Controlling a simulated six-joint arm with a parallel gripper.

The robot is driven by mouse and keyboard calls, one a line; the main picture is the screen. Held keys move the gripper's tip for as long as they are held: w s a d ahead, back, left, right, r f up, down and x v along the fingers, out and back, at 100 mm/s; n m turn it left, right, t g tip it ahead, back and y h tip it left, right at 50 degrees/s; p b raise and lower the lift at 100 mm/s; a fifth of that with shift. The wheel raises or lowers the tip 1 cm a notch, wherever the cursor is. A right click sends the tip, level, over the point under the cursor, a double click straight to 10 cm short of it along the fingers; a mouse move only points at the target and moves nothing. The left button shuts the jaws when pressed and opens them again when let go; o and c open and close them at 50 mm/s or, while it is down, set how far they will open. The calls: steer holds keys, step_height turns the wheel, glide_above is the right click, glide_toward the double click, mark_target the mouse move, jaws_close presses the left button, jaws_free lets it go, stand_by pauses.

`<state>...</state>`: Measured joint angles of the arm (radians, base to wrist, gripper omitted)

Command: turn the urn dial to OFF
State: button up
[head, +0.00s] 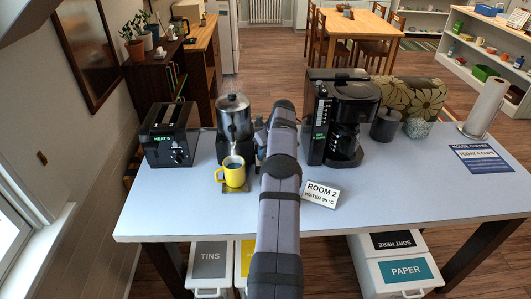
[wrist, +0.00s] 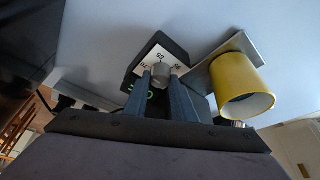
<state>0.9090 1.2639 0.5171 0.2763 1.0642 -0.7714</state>
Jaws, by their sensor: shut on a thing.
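The steel urn (head: 235,118) with a black base stands left of centre on the table. In the wrist view its black base (wrist: 178,55) shows a white dial plate (wrist: 145,65) with the numbers 70, 85 and 95. The grey dial knob (wrist: 161,70) sits between my two fingers. My gripper (wrist: 163,79) is shut on this knob. I cannot make out the knob's pointer or an OFF mark. A green glow shows beside the left finger. In the head view my arm hides the dial and my fingers.
A yellow mug (head: 233,172) stands on the drip tray in front of the urn; it is close beside my right finger in the wrist view (wrist: 245,92). A toaster (head: 170,135), a coffee machine (head: 345,120) and a "ROOM 2, WATER 95 °C" sign (head: 321,194) stand nearby. The table front is mostly clear.

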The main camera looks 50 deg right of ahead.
steer(key=o, duration=1.1)
steer(key=shift+b+v, duration=1.65)
steer(key=shift+v, duration=2)
steer(key=shift+c, duration=0.2)
